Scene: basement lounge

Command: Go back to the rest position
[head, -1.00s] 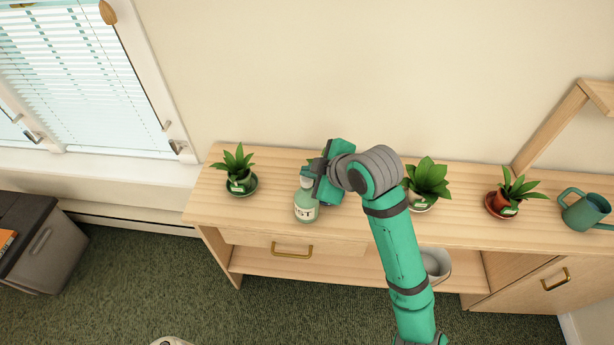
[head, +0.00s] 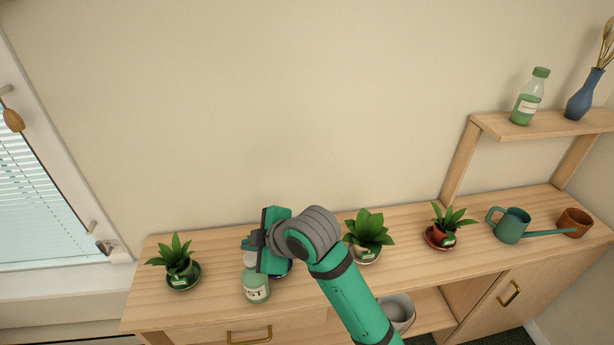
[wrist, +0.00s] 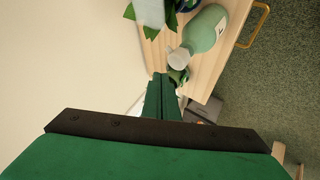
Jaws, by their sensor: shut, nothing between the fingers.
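My gripper (wrist: 163,97) shows in the wrist view with its green fingers together and nothing between them. In the head view my arm reaches over the wooden sideboard (head: 215,312). There my gripper is at the end of the arm, above and beside a green mist bottle (head: 256,284), and its fingertips are hard to make out. The mist bottle stands upright on the sideboard and is partly hidden by the gripper. It also shows in the wrist view (wrist: 205,30), apart from the fingers.
Potted plants stand to the left (head: 178,262) and right (head: 368,236) of the gripper, with another plant (head: 442,228) farther right. A green watering can (head: 512,226) and brown pot (head: 573,222) are at the right. A raised shelf (head: 545,124) holds a bottle and vase.

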